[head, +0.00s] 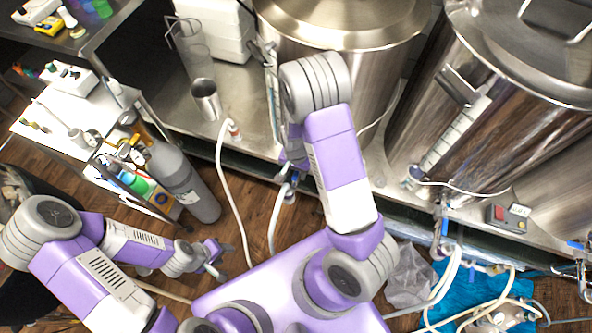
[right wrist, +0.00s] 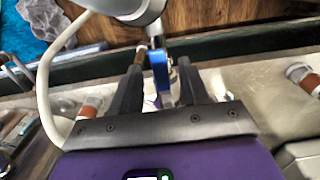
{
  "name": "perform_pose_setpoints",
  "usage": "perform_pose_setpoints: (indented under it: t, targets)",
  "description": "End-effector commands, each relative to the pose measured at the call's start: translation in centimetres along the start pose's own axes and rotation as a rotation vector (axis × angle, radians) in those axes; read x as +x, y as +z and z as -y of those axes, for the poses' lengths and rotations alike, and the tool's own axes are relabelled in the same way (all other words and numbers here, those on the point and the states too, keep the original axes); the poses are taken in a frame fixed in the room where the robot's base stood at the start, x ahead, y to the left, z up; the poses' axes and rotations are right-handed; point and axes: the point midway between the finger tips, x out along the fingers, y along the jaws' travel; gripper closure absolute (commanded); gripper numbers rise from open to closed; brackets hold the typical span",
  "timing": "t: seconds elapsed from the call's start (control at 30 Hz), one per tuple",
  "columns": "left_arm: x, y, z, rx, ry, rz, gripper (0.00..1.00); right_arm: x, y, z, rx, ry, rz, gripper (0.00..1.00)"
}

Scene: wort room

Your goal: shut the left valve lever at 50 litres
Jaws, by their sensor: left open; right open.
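The left steel tank (head: 375,75) stands on the bench with a sight tube (head: 271,95) on its left side. I cannot read the level in it. A valve with a blue lever (right wrist: 160,66) shows in the right wrist view. My right gripper (right wrist: 163,80) is open, and its dark fingers stand on either side of this lever without closing on it. In the head view my right arm hides most of that spot; some blue (head: 290,190) shows beside it, above a white hose. My left gripper (head: 214,262) is open and empty over the floor at the lower left.
A second steel tank (head: 505,120) stands to the right with its own sight tube and valve (head: 441,225). A white hose (head: 226,165) runs down from the bench. A grey gas cylinder (head: 190,190) and a cart (head: 60,120) stand at left. Hoses lie at lower right.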

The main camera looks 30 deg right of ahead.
Motion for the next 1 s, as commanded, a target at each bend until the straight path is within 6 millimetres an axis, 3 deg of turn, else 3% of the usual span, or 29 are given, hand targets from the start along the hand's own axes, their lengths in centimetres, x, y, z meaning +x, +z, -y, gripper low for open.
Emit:
perform_pose_setpoints:
  t: [0.03,0.3,0.73,1.0]
  targets:
    - [0.0,0.0,0.0,0.000,0.000,0.000,0.55,0.0,0.0,0.0,0.000,0.000,0.000,0.60]
    - [0.0,0.0,0.0,0.000,0.000,0.000,0.55,0.0,0.0,0.0,0.000,0.000,0.000,1.00]
    - [-0.1,0.0,-0.1,0.000,0.000,0.000,0.55,-0.1,0.0,0.1,0.013,0.001,0.000,1.00]
    - [-1.0,0.0,-0.4,0.000,0.000,0.000,0.55,-0.2,0.0,0.8,0.124,0.002,0.001,1.00]
